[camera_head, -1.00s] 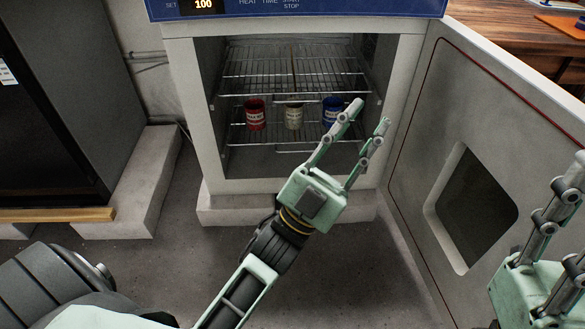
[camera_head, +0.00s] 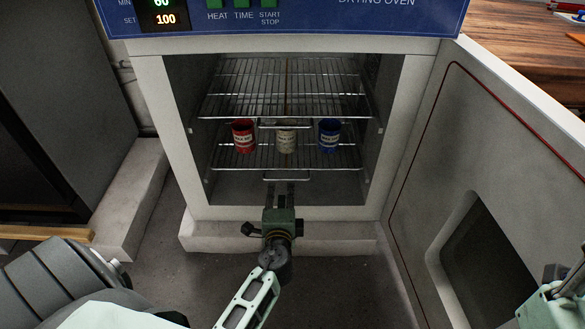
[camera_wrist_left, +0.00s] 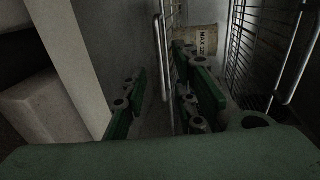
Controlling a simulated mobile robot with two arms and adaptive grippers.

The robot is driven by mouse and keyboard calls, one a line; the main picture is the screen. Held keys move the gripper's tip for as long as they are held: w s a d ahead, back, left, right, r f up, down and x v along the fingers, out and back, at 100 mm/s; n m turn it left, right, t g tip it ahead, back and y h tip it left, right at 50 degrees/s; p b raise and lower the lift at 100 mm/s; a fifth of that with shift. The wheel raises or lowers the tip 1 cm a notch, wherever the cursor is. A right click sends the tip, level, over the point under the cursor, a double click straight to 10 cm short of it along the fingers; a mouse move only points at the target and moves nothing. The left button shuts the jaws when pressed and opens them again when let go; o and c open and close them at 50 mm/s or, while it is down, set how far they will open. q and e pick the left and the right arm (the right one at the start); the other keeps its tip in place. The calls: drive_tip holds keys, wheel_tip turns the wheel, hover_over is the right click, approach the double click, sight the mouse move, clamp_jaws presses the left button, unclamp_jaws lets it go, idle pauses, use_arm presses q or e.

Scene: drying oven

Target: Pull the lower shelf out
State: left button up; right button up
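The lower shelf (camera_head: 346,158) is a wire rack inside the open drying oven, with a wire handle (camera_head: 300,180) at its front edge. My left gripper (camera_head: 280,188) is at this handle, pointing into the oven. In the left wrist view the fingers of my left gripper (camera_wrist_left: 163,95) stand apart, with the handle bar (camera_wrist_left: 163,50) appearing between them. Contact cannot be told. A red cup (camera_head: 243,136), a pale cup (camera_head: 286,138) and a blue cup (camera_head: 329,135) stand on the lower shelf. Only part of my right gripper (camera_head: 560,305) shows at the lower right; its fingers are unclear.
The upper shelf (camera_head: 285,90) is a wire rack with its own front handle (camera_head: 285,125) above the left gripper. The oven door (camera_head: 410,215) stands open on the right. A dark cabinet (camera_head: 70,90) is at the left. The floor (camera_head: 330,285) before the oven is clear.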

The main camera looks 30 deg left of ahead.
sight(282, 180)
use_arm(q)
drive_tip(key=b+x, duration=0.1)
drive_tip(key=x, duration=0.7)
drive_tip(key=shift+a+b, duration=0.1)
drive_tip(key=shift+b, duration=0.3)
clamp_jaws()
